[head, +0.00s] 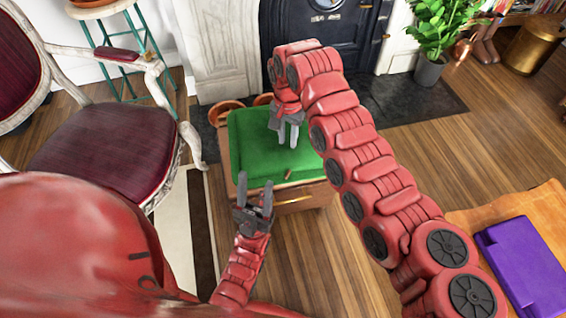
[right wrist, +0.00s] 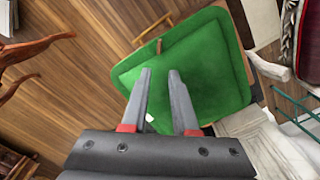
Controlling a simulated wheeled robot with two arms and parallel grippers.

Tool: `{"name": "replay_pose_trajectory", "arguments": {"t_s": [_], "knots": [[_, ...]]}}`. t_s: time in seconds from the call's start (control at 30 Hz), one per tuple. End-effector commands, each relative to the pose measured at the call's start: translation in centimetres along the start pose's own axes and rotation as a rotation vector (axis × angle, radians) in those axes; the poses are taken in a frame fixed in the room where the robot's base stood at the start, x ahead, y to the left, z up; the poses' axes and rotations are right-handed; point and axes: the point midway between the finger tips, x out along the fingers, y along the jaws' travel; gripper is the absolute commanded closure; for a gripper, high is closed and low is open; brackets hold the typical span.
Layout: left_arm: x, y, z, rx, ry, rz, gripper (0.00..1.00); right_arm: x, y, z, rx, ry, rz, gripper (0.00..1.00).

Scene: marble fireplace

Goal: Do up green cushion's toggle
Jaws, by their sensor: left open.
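The green cushion (head: 250,140) lies on a low wooden stand (head: 300,196) and also fills the middle of the right wrist view (right wrist: 205,60). A small brown wooden toggle (head: 288,174) is at the cushion's near edge; it also shows in the right wrist view (right wrist: 159,46). I cannot tell whether a loop is around it. My right gripper (head: 288,143) points down over the cushion, its fingers apart with nothing between them, away from the toggle. My left gripper (head: 255,184) is open and empty, in front of the stand's near left side, left of the toggle.
A burgundy armchair (head: 105,150) stands at the left. Terracotta pots (head: 226,107) sit behind the cushion before the fireplace. A purple case (head: 520,262) lies on an orange surface at the lower right. Wooden floor right of the stand is clear.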

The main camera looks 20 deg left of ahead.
Motion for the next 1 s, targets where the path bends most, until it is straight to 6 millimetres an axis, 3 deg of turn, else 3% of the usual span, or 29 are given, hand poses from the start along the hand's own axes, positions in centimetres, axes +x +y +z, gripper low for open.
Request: {"name": "replay_pose_trajectory", "arguments": {"t_s": [0.17, 0.7, 0.83, 1.0], "knots": [[-0.4, 0.0, 0.1, 0.0, -0.001, 0.0, 0.5, 1.8, 0.0, -0.1, 0.005, 0.007, 0.006, 0.72], [-2.8, 0.1, 0.5, 0.0, -0.001, 0.0, 0.5, 14.3, 0.1, -0.1, 0.003, 0.004, 0.006, 0.72], [-3.4, 0.2, 0.6, 0.0, -0.001, 0.0, 0.5, 16.2, 0.1, -0.1, 0.002, 0.004, 0.006, 0.72], [-3.7, 0.2, 0.6, 0.0, -0.001, 0.0, 0.5, 17.2, 0.0, -0.2, 0.003, 0.006, 0.003, 0.72]]}}
